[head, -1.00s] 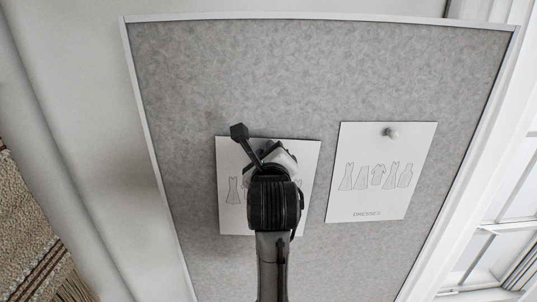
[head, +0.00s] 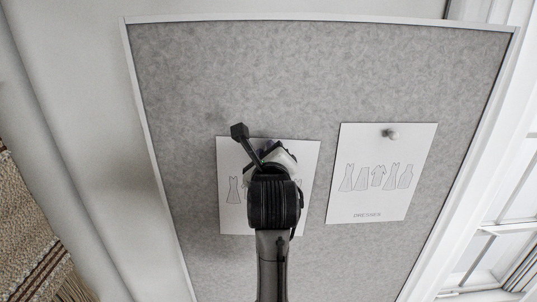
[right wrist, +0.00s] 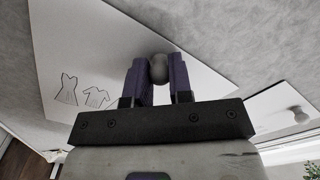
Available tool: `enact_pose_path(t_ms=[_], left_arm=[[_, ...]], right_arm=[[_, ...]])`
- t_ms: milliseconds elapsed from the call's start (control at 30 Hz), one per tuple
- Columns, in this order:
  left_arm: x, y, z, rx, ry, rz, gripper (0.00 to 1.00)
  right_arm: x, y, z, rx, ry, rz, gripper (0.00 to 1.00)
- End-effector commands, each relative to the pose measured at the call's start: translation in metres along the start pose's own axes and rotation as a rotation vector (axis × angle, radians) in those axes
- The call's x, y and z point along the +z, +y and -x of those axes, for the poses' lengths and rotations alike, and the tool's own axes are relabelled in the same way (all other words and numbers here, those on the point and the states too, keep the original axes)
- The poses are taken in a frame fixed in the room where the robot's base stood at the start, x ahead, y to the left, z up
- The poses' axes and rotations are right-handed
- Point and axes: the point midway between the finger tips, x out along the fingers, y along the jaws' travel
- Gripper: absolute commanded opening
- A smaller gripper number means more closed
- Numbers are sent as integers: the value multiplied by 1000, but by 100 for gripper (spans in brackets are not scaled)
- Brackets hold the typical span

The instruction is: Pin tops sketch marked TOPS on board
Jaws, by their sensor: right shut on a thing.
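A white sheet with garment drawings (head: 230,165) lies against the grey board (head: 230,75), left of the other sheet. Its lower middle is hidden behind my right arm, so I cannot read a TOPS mark. My right gripper (head: 270,150) is at the upper middle of this sheet. In the right wrist view my right gripper (right wrist: 159,72) has its two purple fingers shut on a grey round-headed pin (right wrist: 159,67), in front of the white sheet (right wrist: 90,50). The pin's tip is hidden, so I cannot tell how deep it sits. My left gripper is not in view.
A sheet marked DRESSES (head: 380,200) hangs to the right, held by a grey pin (head: 391,134) near its top. The board's upper part and left strip are bare. A window (head: 500,240) is at the right, and a woven rug (head: 30,240) at the lower left.

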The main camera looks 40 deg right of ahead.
Motion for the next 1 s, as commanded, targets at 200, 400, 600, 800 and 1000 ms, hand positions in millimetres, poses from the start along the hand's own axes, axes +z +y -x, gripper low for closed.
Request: enact_pose_path(t_ms=[200,400,600,800,1000], left_arm=[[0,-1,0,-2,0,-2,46],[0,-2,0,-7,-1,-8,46],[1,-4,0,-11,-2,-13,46],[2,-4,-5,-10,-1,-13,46],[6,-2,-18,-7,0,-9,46]], right_arm=[[0,0,0,0,0,0,29],[0,0,0,0,0,0,48],[0,0,0,0,0,0,50],[0,2,10,1,-2,-3,50],[-2,3,45,3,-4,-7,50]])
